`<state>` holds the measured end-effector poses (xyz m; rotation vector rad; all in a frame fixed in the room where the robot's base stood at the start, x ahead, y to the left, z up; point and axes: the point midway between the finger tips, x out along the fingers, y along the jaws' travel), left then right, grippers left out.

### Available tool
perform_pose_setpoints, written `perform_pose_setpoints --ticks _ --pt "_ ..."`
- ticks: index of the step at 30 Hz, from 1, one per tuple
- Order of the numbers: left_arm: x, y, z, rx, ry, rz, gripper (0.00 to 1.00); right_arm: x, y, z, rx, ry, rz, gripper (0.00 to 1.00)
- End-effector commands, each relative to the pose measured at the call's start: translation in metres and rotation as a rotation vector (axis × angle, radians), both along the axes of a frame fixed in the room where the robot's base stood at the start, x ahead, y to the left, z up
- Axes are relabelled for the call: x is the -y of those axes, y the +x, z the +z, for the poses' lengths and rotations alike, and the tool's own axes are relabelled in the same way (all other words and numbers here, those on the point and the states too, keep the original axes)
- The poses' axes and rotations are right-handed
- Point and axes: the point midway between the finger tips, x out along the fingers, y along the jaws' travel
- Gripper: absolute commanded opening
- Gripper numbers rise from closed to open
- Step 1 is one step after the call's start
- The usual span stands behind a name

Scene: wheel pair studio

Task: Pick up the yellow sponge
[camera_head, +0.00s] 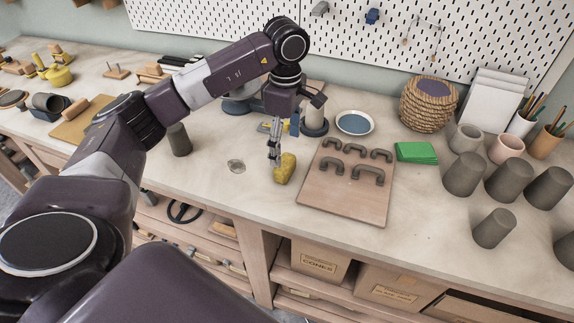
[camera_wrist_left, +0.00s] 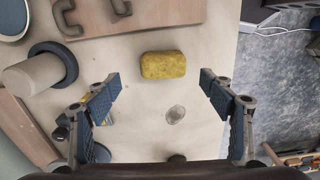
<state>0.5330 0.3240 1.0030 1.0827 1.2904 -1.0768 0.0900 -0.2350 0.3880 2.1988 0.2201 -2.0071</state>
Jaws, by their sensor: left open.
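The yellow sponge (camera_head: 286,168) lies on the worktop, just left of a wooden board with dark handles. My left gripper (camera_head: 275,154) is above and beside it in the head view and covers part of its left side. In the left wrist view the sponge (camera_wrist_left: 163,65) lies flat and fully visible, ahead of the fingertips. The left gripper (camera_wrist_left: 159,88) is open, with its fingers spread wide and nothing between them. I cannot see my right gripper.
A grey cylinder (camera_head: 314,122) stands behind the gripper, and a dark cup (camera_head: 179,140) to the left. Several grey cups crowd the right. Worktop in front of the sponge is clear.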

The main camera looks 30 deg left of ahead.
Motion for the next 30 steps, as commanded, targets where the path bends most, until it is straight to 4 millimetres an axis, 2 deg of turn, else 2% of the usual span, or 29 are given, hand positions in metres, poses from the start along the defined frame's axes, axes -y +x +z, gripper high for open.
perform_pose_setpoints --ticks 8,12,15,24,26,30 --pt "0.000 -0.003 -0.030 -0.005 -0.003 -0.001 0.75 0.000 0.000 0.014 -0.001 0.000 0.000 0.56" --pt "0.000 -0.006 -0.050 -0.006 -0.003 -0.001 0.75 0.000 0.000 0.027 0.000 0.000 0.000 0.56" --pt "0.000 -0.005 -0.065 -0.004 -0.005 -0.001 0.75 0.000 0.000 0.028 0.000 0.000 0.000 0.56" --pt "0.001 -0.004 -0.073 0.000 -0.004 -0.002 0.75 0.000 0.000 0.028 0.000 0.000 0.000 0.56" --pt "0.001 -0.004 -0.073 0.000 -0.004 -0.002 0.70 0.000 0.000 0.028 0.000 0.000 0.000 0.56" --pt "0.001 -0.004 -0.073 0.000 -0.004 -0.002 0.55 0.000 0.000 0.028 0.000 0.001 0.000 0.56"
